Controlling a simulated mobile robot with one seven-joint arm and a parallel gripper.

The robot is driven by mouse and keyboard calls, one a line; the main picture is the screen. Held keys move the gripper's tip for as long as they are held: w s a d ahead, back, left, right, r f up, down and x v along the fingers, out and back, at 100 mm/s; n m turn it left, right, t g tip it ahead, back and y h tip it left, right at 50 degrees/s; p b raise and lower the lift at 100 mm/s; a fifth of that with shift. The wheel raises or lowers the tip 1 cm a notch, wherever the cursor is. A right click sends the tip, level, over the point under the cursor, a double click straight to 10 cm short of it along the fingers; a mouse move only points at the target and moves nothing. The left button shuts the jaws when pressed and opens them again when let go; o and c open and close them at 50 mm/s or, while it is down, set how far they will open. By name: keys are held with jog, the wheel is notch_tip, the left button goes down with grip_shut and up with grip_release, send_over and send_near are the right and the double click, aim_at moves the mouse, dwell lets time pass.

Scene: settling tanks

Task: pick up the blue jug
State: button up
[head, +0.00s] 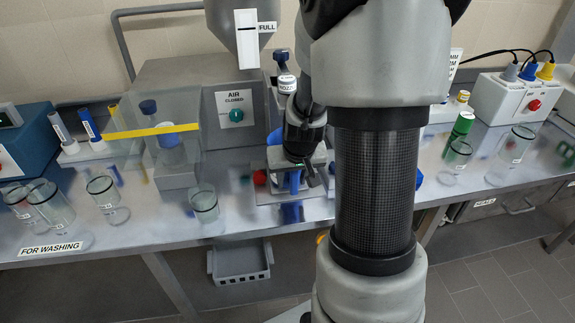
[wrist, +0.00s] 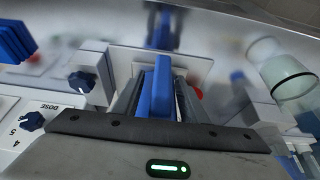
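My gripper (head: 295,180) points down over the bench near the grey AIR unit. In the wrist view a narrow upright blue piece (wrist: 162,90) stands between my gripper's fingers (wrist: 160,102). The fingers are close on both sides, and I cannot tell whether they touch it. It also shows in the head view (head: 294,182). No whole jug shape is plain, so I cannot tell if this piece is the blue jug's handle. Another blue object (head: 419,179) is mostly hidden behind my arm. A ribbed blue thing (wrist: 12,42) shows at the wrist view's upper left.
Several glass beakers (head: 204,203) stand on the shiny bench, some near the FOR WASHING label (head: 50,248). A clear panel with a yellow strip (head: 152,131) stands left of my gripper. A red knob (head: 260,177) is close by. A DOSE knob (wrist: 82,82) shows in the wrist view.

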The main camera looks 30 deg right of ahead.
jog(key=shift+c, duration=0.4)
grip_shut()
jog(key=shift+r, duration=0.2)
